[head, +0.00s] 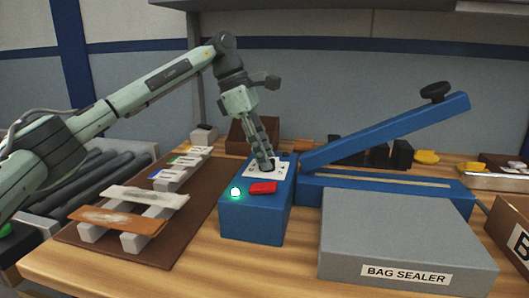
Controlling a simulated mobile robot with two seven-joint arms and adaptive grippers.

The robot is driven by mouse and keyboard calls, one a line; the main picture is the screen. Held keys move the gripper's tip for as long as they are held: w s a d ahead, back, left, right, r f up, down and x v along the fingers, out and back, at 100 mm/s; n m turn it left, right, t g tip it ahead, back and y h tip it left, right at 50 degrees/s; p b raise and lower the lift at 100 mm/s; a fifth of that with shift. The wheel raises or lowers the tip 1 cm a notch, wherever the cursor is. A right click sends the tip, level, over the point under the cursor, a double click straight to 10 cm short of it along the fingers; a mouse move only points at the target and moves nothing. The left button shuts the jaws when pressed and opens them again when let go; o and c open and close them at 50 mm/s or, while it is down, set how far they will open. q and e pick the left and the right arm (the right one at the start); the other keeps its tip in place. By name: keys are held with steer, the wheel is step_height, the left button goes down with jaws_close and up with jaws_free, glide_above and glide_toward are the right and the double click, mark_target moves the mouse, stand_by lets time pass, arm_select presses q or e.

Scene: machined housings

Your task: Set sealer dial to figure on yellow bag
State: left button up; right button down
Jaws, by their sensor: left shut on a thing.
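The bag sealer has a grey body (395,238) labelled "BAG SEALER" and a blue lever arm (390,130) raised to the right. A blue control box (252,222) stands at its left, with a white dial plate (254,168), a red rocker (263,188) and a lit green lamp (235,192). My left gripper (266,164) points down at the plate, shut on the dial, which its fingers hide. The dial's setting cannot be read. No bag is clearly yellow, and no figure on one can be read. My right gripper is not in view.
A brown mat (88,243) at left holds an orange-brown strip (115,219), a whitish strip (147,196) and smaller colour-marked pieces (180,162) on grey blocks. A brown box (243,136) stands behind the control box. Small yellow items (427,157) lie at back right.

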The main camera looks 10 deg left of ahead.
arm_select(q)
steer(key=shift+f+m, duration=0.1)
steer(key=shift+m, duration=0.2)
steer(key=o, duration=1.2)
steer(key=shift+c, duration=0.2)
steer(key=v, duration=1.2)
